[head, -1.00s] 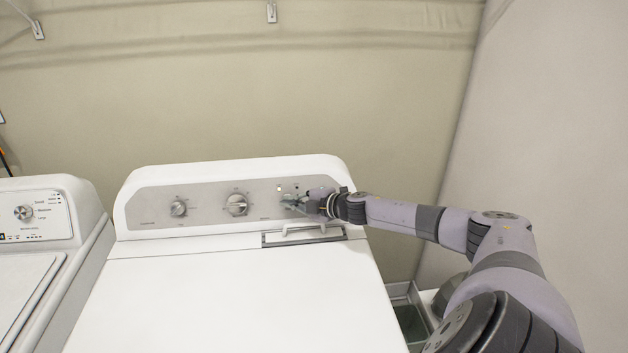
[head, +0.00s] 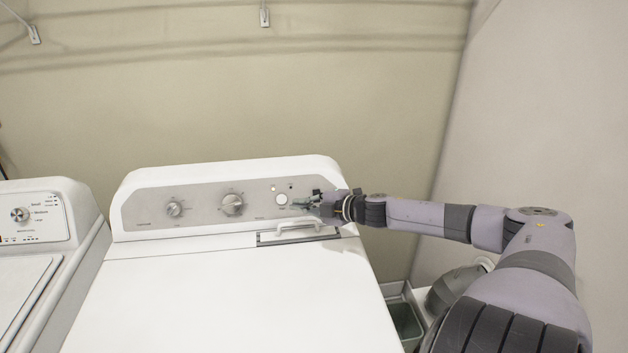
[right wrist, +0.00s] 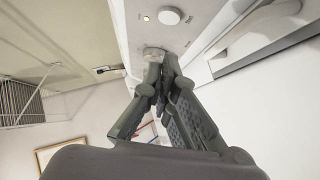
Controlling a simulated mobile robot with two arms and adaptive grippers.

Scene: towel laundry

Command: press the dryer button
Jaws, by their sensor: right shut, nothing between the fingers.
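The white dryer (head: 230,275) stands in the middle of the head view, with a grey control panel along its back. The round white dryer button (head: 281,199) is near the panel's right end, below a small lit lamp (head: 273,188). My right gripper (head: 298,204) is shut and empty, just right of the button, and the button is uncovered. In the right wrist view the button (right wrist: 170,15) lies beyond my shut fingertips (right wrist: 161,62), apart from them. A grey rounded piece (right wrist: 153,53) shows at the fingertips; I cannot tell if they touch it. My left gripper is out of view.
Two dials (head: 233,204) are left of the button. A white handle (head: 298,224) lies just below my right gripper. A white washer (head: 35,235) stands at the left. A grey bin (head: 404,322) is beside the dryer at the right. The dryer's top is clear.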

